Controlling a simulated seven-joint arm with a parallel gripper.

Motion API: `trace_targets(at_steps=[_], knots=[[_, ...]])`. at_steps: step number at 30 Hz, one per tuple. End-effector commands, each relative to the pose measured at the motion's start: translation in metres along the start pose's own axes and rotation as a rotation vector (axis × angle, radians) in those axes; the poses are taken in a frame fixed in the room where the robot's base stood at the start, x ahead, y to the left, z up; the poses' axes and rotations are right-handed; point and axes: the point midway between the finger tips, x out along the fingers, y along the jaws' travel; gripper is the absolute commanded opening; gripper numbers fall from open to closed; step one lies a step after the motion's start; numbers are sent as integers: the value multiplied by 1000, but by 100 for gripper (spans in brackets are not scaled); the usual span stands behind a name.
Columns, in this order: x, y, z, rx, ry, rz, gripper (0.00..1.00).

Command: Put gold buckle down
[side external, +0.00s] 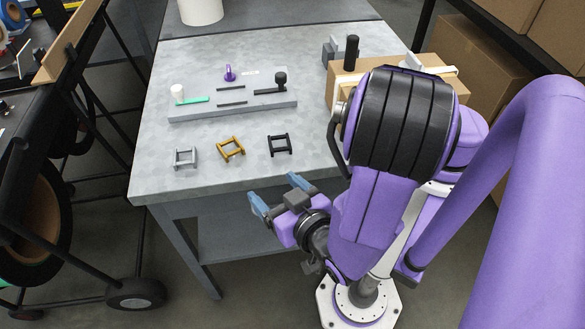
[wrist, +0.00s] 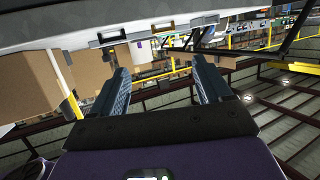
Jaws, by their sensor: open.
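The gold buckle (side external: 231,148) lies on the grey steel table (side external: 215,185), near its front edge, between a silver buckle (side external: 185,157) on the left and a black buckle (side external: 280,144) on the right. My gripper (side external: 277,191) is in front of the table edge, apart from the gold buckle, with its two blue fingers spread and nothing between them. The wrist view shows the same open, empty fingers (wrist: 162,72).
A grey raised board (side external: 233,107) behind the buckles holds a purple piece, a white cylinder, a green strip and dark parts. A cardboard box (side external: 345,85) stands at the table's right. A white container (side external: 200,10) is at the back. Bare table surrounds the buckles.

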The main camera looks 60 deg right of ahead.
Motion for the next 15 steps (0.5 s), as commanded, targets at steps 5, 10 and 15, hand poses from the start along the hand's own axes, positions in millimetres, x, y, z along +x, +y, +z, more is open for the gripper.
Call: trace_targets(at_steps=[5,10,15], knots=[[4,-10,6,7,-94,-39,78],[3,-47,24,7,-429,-217,78],[-26,-73,21,-60,-776,-484,78]])
